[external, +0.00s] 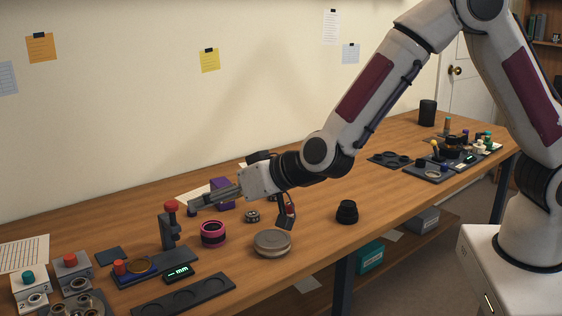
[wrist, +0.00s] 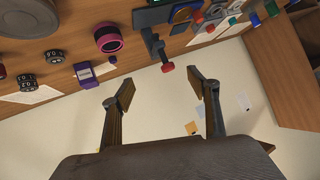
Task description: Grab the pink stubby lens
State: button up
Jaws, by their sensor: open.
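The pink stubby lens (external: 213,234) stands on the wooden table, a short pink cylinder with a dark band. In the wrist view the pink lens (wrist: 108,38) shows at the upper left, with a dark round opening. My gripper (external: 192,209) is stretched out level above the table, over and slightly left of the lens and apart from it. In the wrist view my gripper (wrist: 160,92) has its two fingers spread with nothing between them.
A dark clamp stand with a red knob (external: 171,207) stands just left of the lens. A black stepped lens (external: 347,212) stands farther right.

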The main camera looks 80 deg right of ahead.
aim_at(218, 230)
jog(key=d+f+h, duration=0.1)
jog(key=d+f, duration=0.1)
jog(key=f, duration=0.1)
jog(key=d+f+m+h, duration=0.1)
jog(key=f+h, duration=0.1)
jog(key=f, duration=0.2)
jog(key=d+f+g+h, duration=0.1)
jog(key=d+f, duration=0.1)
jog(key=f, duration=0.2)
jog(key=shift+s+d+m+h, duration=0.25)
jog(key=shift+d+m+h, duration=0.05)
jog(key=shift+m, duration=0.1)
jog(key=shift+s+d+f, duration=0.2)
jog(key=shift+d+f, duration=0.05)
jog(key=shift+f, duration=0.2)
jog(key=shift+w+d, duration=0.1)
jog(key=shift+x, duration=1.2)
jog(key=shift+d, duration=0.1)
jog(key=shift+x, duration=2.5)
jog(key=shift+w+r, duration=0.1)
jog(key=shift+r, duration=0.05)
